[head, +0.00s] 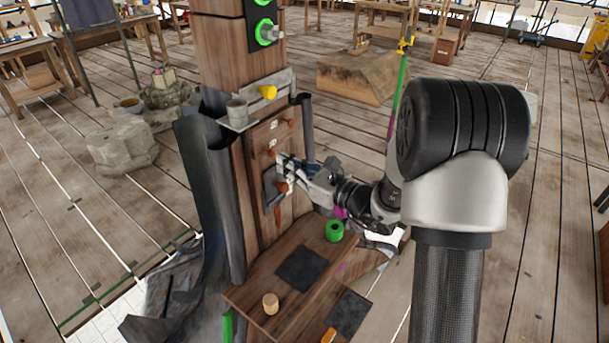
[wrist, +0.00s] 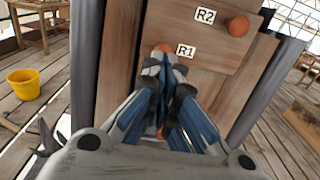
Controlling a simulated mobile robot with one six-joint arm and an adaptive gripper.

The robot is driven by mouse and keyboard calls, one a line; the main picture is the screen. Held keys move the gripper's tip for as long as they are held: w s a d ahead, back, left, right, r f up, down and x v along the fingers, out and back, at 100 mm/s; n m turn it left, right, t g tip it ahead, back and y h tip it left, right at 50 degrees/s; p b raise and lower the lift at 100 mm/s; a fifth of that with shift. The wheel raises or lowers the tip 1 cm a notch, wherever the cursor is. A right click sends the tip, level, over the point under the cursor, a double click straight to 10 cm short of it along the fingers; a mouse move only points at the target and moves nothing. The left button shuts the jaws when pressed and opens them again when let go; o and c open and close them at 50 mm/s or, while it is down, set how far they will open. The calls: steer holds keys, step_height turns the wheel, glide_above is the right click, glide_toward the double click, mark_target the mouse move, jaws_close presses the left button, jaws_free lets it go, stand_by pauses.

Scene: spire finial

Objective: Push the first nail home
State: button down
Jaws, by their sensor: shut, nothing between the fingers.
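The nail beside label R1 has an orange-brown round head (wrist: 163,48) and stands in a wooden plate (wrist: 205,62) on the post. It also shows in the head view (head: 270,154). My gripper (wrist: 160,68) is shut and empty, its tips at the R1 nail head and covering its lower part in the wrist view. I cannot tell whether they touch it. In the head view my gripper (head: 281,164) comes from the right. A second nail head (wrist: 238,26) beside label R2 sits higher and to the right, clear of the gripper. How far the nails stick out is hard to tell.
Dark pipes flank the post. A yellow bucket (wrist: 23,86) stands on the floor.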

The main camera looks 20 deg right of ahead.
steer(key=shift+w+a, duration=0.4)
steer(key=shift+w, duration=0.2)
